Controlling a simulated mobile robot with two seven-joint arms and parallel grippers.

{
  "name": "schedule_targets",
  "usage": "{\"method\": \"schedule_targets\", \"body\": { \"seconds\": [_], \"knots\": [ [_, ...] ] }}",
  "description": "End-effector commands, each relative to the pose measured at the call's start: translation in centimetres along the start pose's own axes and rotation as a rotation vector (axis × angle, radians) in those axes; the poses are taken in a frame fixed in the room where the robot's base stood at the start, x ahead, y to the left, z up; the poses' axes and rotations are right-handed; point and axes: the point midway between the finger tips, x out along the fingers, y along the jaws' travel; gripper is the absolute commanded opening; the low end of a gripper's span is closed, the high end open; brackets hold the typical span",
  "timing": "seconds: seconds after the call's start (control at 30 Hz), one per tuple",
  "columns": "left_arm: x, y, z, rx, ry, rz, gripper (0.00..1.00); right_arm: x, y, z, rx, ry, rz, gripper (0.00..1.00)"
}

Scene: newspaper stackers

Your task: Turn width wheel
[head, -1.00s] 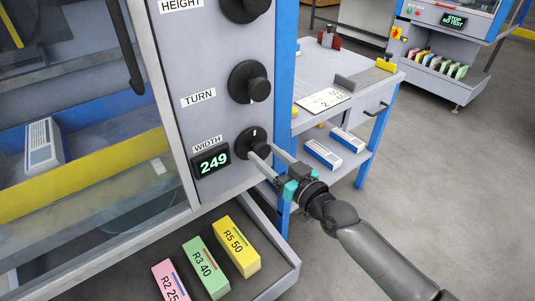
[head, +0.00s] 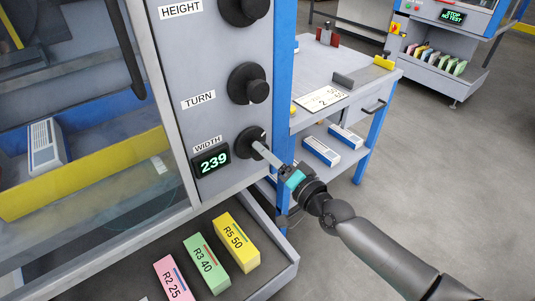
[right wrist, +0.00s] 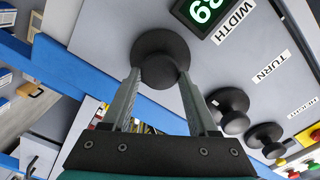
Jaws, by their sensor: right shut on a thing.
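The width wheel (head: 248,143) is a black round knob at the bottom of the grey panel, beside the WIDTH label (head: 208,143). Its display (head: 212,161) reads 239. My right gripper (head: 261,148) reaches it from the lower right and is shut on its hub. In the right wrist view, the two fingers (right wrist: 160,90) stand on either side of the hub of the width wheel (right wrist: 158,45). The right wrist appears rolled, so in the head view the fingers nearly line up. My left gripper is not in view.
Above are the TURN knob (head: 248,83) and the HEIGHT knob (head: 243,10). An open drawer (head: 283,277) below holds pink, green and yellow boxes (head: 236,243). A grey side table (head: 330,75) with blue legs stands right of the panel. Open floor lies at the right.

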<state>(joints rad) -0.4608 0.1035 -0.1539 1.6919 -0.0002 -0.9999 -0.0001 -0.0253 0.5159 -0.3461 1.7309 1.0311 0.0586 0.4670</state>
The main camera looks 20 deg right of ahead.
Motion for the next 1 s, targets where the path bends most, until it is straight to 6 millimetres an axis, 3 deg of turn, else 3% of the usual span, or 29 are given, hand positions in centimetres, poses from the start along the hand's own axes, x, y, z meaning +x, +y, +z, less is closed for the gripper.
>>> {"method": "schedule_targets", "body": {
  "seconds": [1.0],
  "knots": [
    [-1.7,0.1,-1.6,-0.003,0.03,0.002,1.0,0.0,0.5,0.2,0.97,0.001,0.0,0.04]
  ]
}}
